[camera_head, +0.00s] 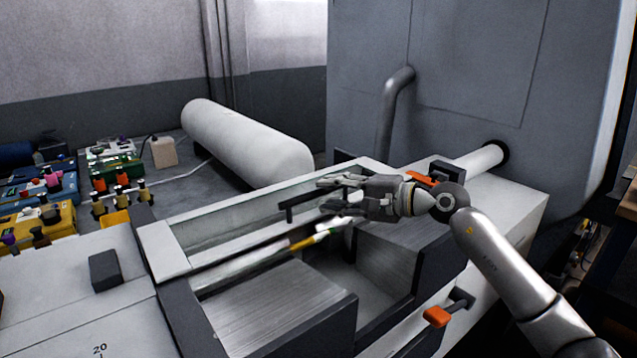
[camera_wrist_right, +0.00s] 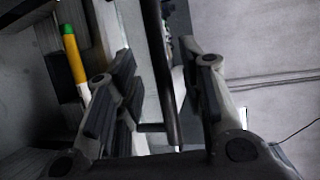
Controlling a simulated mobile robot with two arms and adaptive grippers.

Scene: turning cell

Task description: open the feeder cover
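The feeder cover (camera_head: 215,235) is a long pale frame with a clear pane, lying along the top of the feeder; I cannot tell exactly how far it is tilted. A dark bar handle (camera_head: 298,203) stands on it. My right gripper (camera_head: 322,195) is at the right part of this handle, its fingers hiding some of it. In the right wrist view the dark bar (camera_wrist_right: 162,75) runs between the open fingers, with a visible gap on both sides. My left gripper is not in view.
A rod with a yellow and green end (camera_head: 303,243) lies in the feeder beside the cover. An orange-tipped lever (camera_head: 436,317) is at the front right. A large grey machine (camera_head: 460,80) stands behind, and a white cylinder (camera_head: 245,143) at the back.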

